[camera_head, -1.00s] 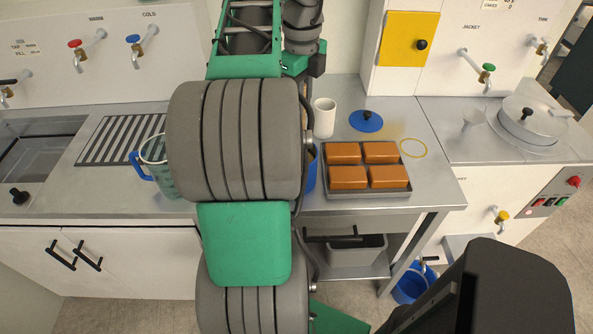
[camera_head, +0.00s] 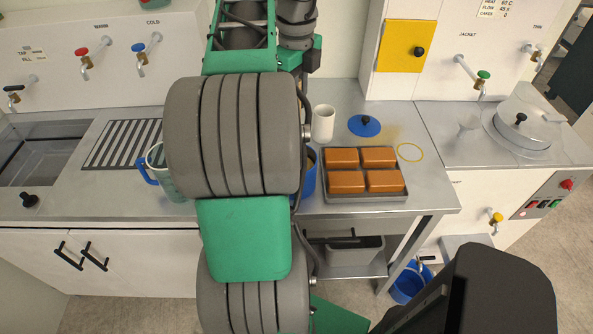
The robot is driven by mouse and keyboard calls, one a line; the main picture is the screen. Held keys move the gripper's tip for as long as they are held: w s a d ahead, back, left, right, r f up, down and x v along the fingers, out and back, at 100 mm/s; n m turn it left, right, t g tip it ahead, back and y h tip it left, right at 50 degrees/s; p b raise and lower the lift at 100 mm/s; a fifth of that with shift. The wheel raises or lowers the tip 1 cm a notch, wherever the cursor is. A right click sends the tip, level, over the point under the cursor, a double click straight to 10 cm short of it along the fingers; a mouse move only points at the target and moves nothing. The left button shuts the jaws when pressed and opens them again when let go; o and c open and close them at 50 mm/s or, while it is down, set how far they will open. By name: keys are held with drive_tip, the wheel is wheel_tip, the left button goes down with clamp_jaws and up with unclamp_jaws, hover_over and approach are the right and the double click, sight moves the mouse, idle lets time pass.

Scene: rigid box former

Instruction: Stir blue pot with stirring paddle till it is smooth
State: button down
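A blue pot (camera_head: 309,178) stands on the steel table in the middle of the head view. My arm hides most of it, and only its right edge shows. A round blue lid (camera_head: 364,125) with a dark knob lies on the table behind and to the right of the pot. I cannot see the stirring paddle. My gripper is not in view; my grey and green arm links fill the centre of the picture and cover that part of the table.
A dark tray (camera_head: 367,197) holds several orange-brown blocks. A white cup (camera_head: 323,122) stands behind the pot, and a jug with a blue handle (camera_head: 158,168) is left of my arm. A sink (camera_head: 38,160) is at far left, a lidded vessel (camera_head: 522,125) at right. A blue bucket (camera_head: 408,284) is below.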

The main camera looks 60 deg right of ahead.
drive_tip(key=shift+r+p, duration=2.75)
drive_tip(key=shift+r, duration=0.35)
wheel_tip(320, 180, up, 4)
drive_tip(key=p, duration=0.4)
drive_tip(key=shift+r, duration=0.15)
